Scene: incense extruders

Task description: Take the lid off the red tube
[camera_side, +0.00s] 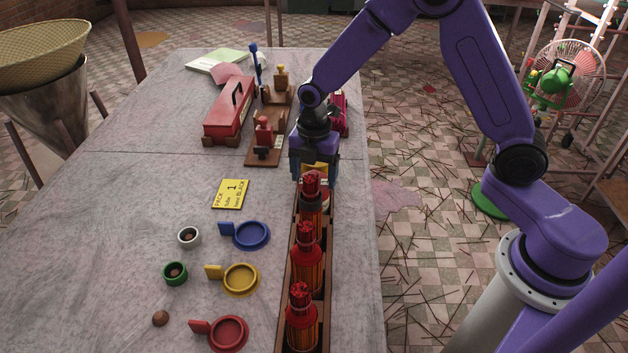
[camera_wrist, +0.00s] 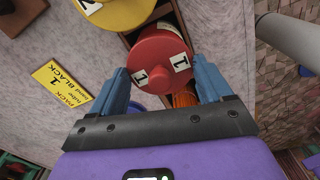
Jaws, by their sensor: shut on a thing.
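The red tube's lid (camera_wrist: 160,55) is round and red, with a small knob and white labels marked 1, in the wrist view. My gripper (camera_wrist: 160,78) has its blue fingers on either side of the lid, shut on it. In the side view my gripper (camera_side: 315,180) points down at the far part of the wooden rack, behind the red bottles, which partly hide the lid there.
A yellow lid (camera_wrist: 115,10) marked 2 is beside the red one. Red bottles (camera_side: 306,262) stand in the rack's near part. Left lie a yellow card (camera_side: 231,194), blue (camera_side: 250,235), yellow (camera_side: 240,278) and red (camera_side: 229,333) ring-shaped pieces. The table's left is mostly clear.

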